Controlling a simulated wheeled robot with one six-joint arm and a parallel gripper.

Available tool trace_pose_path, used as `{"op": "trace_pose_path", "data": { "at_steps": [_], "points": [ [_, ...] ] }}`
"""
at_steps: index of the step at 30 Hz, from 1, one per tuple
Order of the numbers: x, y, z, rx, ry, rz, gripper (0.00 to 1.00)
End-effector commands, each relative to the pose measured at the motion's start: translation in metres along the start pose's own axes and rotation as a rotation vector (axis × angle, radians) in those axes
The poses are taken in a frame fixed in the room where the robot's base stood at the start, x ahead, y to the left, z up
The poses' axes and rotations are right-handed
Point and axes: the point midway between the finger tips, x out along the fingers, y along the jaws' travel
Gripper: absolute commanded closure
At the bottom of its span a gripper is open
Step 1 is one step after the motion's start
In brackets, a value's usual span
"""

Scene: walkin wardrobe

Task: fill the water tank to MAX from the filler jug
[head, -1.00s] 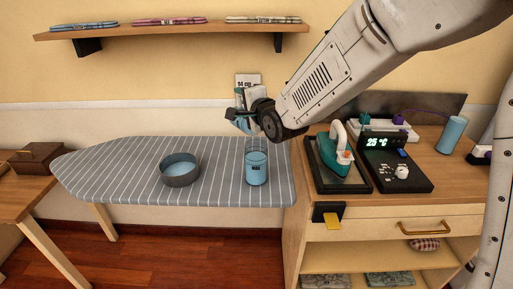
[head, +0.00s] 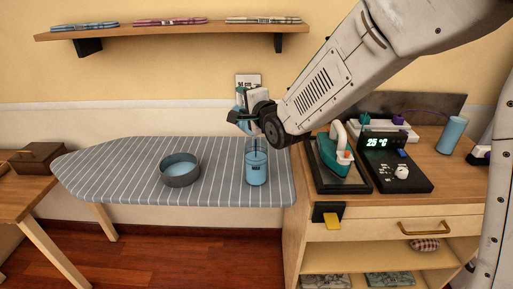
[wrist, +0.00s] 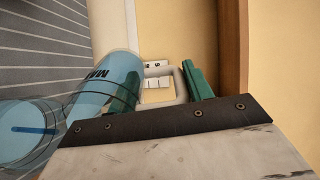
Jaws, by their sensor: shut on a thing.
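The water tank (head: 256,172) is a clear upright vessel with blue water and a dark label, standing on the ironing board. My gripper (head: 243,112) is above it, its fingers partly hidden by my wrist in the head view. In the wrist view my green fingers (wrist: 160,88) are shut on the pale handle of the filler jug (wrist: 108,75). The jug is blue, with dark lettering, and is tilted over the tank (wrist: 20,135). A narrow blue streak shows inside the tank, seemingly poured water. I cannot read the exact level against the mark.
A round grey bowl of water (head: 180,172) stands left of the tank on the striped ironing board (head: 110,172). A green iron (head: 333,153) and a black control unit (head: 395,165) stand on the cabinet at right. A shelf (head: 170,31) hangs above. The board's left part is clear.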

Motion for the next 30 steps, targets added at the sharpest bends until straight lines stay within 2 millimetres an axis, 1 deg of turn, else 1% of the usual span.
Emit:
{"op": "trace_pose_path", "data": {
  "at_steps": [30],
  "points": [
    [-0.0036, -0.0044, 0.0019, -0.001, 0.001, -0.07, 0.88]
  ]
}}
